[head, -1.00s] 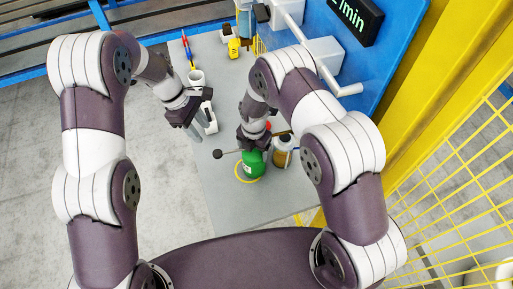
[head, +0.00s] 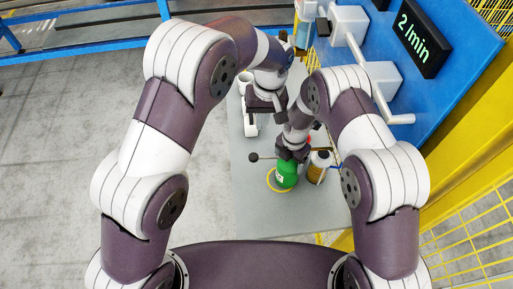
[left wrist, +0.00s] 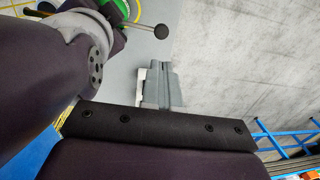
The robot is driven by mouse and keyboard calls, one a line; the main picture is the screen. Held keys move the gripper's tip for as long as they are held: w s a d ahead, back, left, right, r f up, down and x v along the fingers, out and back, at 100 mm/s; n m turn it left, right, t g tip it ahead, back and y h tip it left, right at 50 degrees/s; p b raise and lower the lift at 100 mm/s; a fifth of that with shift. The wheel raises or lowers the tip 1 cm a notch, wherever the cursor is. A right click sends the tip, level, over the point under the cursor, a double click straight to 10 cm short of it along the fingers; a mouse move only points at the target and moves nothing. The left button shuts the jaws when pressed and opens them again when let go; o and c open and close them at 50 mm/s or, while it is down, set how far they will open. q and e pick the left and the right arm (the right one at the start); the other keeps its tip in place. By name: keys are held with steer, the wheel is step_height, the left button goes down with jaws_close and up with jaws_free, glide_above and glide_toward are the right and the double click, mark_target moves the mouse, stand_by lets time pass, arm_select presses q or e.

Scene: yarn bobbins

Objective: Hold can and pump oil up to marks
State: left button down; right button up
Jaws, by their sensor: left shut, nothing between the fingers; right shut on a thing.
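The green oil can (head: 287,177) stands on the grey bench inside a yellow ring (head: 270,184). Its thin pump lever ends in a black knob (head: 253,157) on the left. My right gripper (head: 291,156) is shut on the upper part of the can; its fingers are mostly hidden.
A jar with brown contents (head: 319,168) stands right of the can. A white holder (head: 250,123) and a white cup (head: 245,80) are at the bench's left side. A blue panel with a display (head: 423,44) and a yellow frame (head: 465,155) bound the right. The front bench (head: 268,216) is clear.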

mark_target(256, 156)
arm_select(q)
steer(key=f, duration=0.4)
steer(key=a+f, duration=0.1)
steer(key=f, duration=0.9)
steer(key=shift+s+a, duration=0.15)
steer(key=shift+s, duration=0.05)
steer(key=shift+s+f, duration=0.1)
steer(key=shift+f, duration=0.8)
step_height(256, 156, up, 14)
steer(key=d, duration=0.1)
steer(key=shift+w+d, duration=0.25)
stand_by(0.4)
steer(key=shift+w+a+r, duration=0.15)
steer(key=shift+a+r, duration=0.05)
steer(key=shift+r, duration=0.25)
steer(key=shift+w+a+r, duration=0.1)
steer(key=shift+a+r, duration=0.05)
steer(key=shift+r, duration=0.3)
steer(key=shift+f, duration=0.1)
